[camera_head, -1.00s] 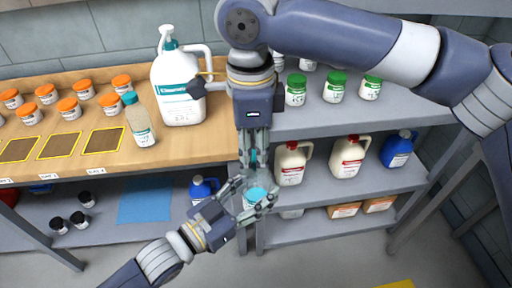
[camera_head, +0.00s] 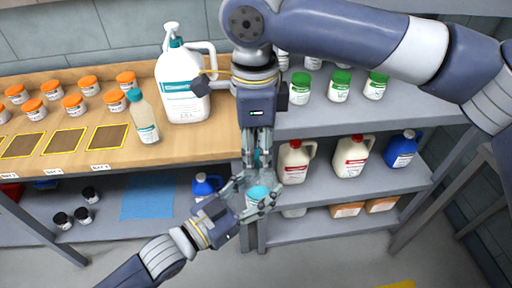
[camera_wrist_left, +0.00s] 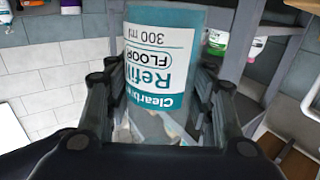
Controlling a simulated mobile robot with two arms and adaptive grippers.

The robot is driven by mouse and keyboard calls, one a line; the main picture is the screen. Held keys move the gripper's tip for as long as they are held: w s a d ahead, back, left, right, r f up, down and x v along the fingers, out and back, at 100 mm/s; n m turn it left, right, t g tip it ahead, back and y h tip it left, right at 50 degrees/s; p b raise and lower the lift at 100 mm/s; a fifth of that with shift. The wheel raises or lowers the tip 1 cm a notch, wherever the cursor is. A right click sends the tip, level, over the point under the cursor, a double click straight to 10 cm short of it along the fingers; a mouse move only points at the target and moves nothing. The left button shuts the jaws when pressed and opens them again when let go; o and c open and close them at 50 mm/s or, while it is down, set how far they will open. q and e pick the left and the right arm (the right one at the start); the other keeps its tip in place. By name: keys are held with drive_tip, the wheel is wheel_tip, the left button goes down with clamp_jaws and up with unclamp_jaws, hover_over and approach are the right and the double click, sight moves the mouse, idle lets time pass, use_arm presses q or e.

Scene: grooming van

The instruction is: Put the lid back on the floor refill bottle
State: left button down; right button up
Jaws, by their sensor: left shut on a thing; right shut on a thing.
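The floor refill bottle (camera_head: 259,193) is held in my lower left gripper (camera_head: 256,197), below the bench edge and in front of the shelves. In the left wrist view the bottle (camera_wrist_left: 163,65) stands between the fingers, its teal and white label reading "FLOOR Refill 300 ml" upside down. My right gripper (camera_head: 257,160) points down from above, shut on a small teal thing (camera_head: 257,156) that looks like the lid. It is just above the bottle and seems apart from it. The fingers hide most of the lid, and the bottle's mouth cannot be made out clearly.
On the wooden bench (camera_head: 195,148) stand a large white pump jug (camera_head: 184,95), a teal-capped bottle (camera_head: 144,118) and several orange-lidded jars. The grey shelves (camera_head: 335,195) hold white jugs and a blue jug (camera_head: 401,150). A blue cloth (camera_head: 148,196) lies on the lower shelf.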

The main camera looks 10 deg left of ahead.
drive_tip(key=shift+s, duration=0.15)
drive_tip(key=o, duration=0.6)
drive_tip(key=shift+o, duration=0.2)
drive_tip(key=shift+r, duration=2.3)
drive_tip(key=shift+c, duration=1)
